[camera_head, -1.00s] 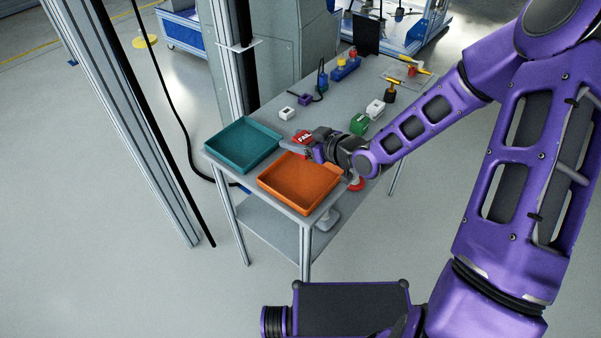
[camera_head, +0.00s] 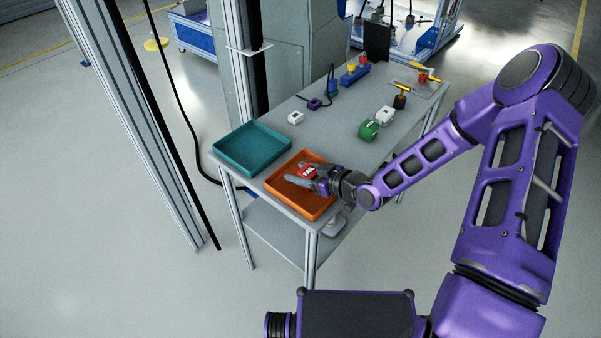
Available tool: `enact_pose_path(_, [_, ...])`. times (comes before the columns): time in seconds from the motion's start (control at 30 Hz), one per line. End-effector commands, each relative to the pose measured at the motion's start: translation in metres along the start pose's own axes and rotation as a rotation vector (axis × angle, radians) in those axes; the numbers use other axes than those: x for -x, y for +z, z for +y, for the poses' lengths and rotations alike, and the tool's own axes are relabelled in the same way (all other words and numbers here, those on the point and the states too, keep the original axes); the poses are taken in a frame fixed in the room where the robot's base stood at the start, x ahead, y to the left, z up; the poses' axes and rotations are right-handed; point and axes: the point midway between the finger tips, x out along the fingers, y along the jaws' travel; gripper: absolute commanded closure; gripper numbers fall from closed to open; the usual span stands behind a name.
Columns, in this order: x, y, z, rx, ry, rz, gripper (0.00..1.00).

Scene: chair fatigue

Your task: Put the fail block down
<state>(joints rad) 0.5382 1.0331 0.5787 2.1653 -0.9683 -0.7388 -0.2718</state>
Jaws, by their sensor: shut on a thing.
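The red fail block (camera_head: 307,171) with white lettering is between the fingers of my gripper (camera_head: 312,177). My gripper is shut on it, over the orange tray (camera_head: 277,188). I cannot tell whether the block touches the tray floor. The fingers and wrist hide part of the block and the tray's right side. The teal tray (camera_head: 235,162) stands beside the orange one, to its left, and looks empty.
On the grey table (camera_head: 343,138), a green block (camera_head: 369,131) and a white block (camera_head: 385,115) stand right of the middle. A small white block (camera_head: 295,118) and a purple piece (camera_head: 314,104) lie behind the trays. A blue holder (camera_head: 354,75) stands farther back.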

Motion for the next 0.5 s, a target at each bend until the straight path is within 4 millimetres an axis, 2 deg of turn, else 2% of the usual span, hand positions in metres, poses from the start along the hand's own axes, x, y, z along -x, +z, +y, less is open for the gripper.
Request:
enact_pose_path(0.3, [-0.0017,0.0032,0.0,0.001,0.0,0.001,1.0])
enact_pose_path(0.33, [-0.0015,0.003,0.0,0.001,0.0,0.001,0.42])
enact_pose_path(0.5, [-0.001,0.0017,0.0,0.001,0.0,0.001,0.14])
